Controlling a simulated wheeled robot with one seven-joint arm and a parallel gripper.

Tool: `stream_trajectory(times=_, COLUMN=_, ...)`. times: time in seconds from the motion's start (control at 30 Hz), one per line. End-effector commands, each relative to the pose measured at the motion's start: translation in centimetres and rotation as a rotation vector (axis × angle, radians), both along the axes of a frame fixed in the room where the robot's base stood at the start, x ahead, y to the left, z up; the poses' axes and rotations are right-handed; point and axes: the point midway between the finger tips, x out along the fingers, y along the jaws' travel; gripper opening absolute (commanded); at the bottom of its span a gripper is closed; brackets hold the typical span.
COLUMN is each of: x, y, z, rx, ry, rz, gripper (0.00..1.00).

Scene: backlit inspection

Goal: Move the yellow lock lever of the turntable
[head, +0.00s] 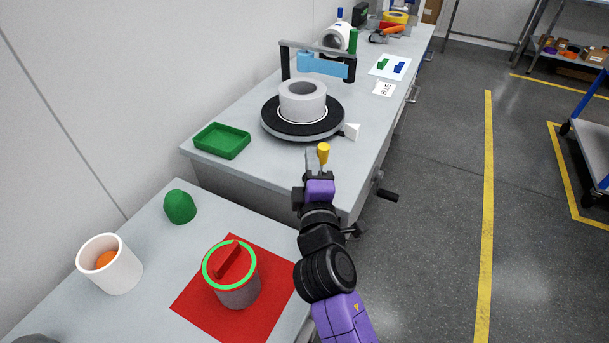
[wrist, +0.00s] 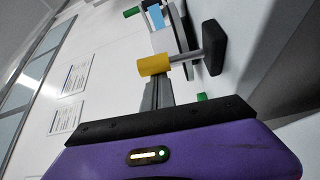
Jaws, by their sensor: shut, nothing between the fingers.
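The turntable (head: 276,123) is a black disc on the grey bench, bearing a white ring-shaped part (head: 303,104). The yellow lock lever (head: 323,152) shows at the bench's front edge. In the wrist view, the lever's yellow knob (wrist: 153,65) sits on a thin metal rod that runs to a black block (wrist: 214,47). My gripper (head: 313,160) is shut and empty, with its grey fingertips right at the knob. In the wrist view the fingertips (wrist: 158,82) meet the knob's lower edge; I cannot tell whether they touch. In the head view my gripper hides the lever's lower part.
The nearer table holds a grey cup with a green rim (head: 238,291) on a red mat (head: 196,300).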

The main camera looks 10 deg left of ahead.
Motion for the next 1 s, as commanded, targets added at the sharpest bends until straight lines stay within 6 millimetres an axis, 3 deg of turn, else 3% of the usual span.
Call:
stream_trajectory(times=0.03, x=-0.1, y=-0.3, z=-1.1, rx=0.032, ry=-0.014, rz=-0.001, gripper=0.0)
stream_trajectory(times=0.47, x=-0.8, y=-2.2, z=-0.6, rx=0.282, ry=-0.103, rz=0.0, gripper=0.0)
stream_trajectory(times=1.0, x=-1.1, y=-3.1, z=-0.5, rx=0.276, ry=-0.1, rz=0.0, gripper=0.0)
